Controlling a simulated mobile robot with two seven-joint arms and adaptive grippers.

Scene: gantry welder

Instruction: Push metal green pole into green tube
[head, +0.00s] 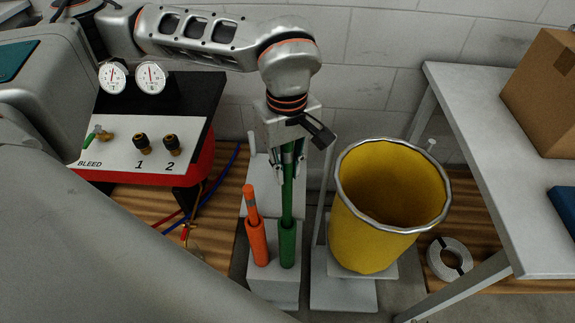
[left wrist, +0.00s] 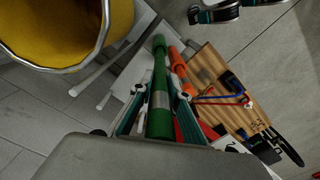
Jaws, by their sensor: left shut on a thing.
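My left gripper (head: 287,155) is shut on the metal green pole (head: 287,195) and holds it nearly upright. The pole's lower end meets the mouth of the green tube (head: 287,245); how deep it sits inside cannot be seen. The tube stands on a grey block. In the left wrist view the pole (left wrist: 160,75) runs between the two fingers of my left gripper (left wrist: 155,105), with the green tube (left wrist: 158,43) at its far end. My right gripper is not seen in either view.
An orange tube (head: 258,243) with a tilted orange rod stands close left of the green tube. A yellow bin (head: 372,235) stands close right. A gauge panel (head: 130,150) is at left, a grey table (head: 490,150) with a cardboard box (head: 545,90) at right.

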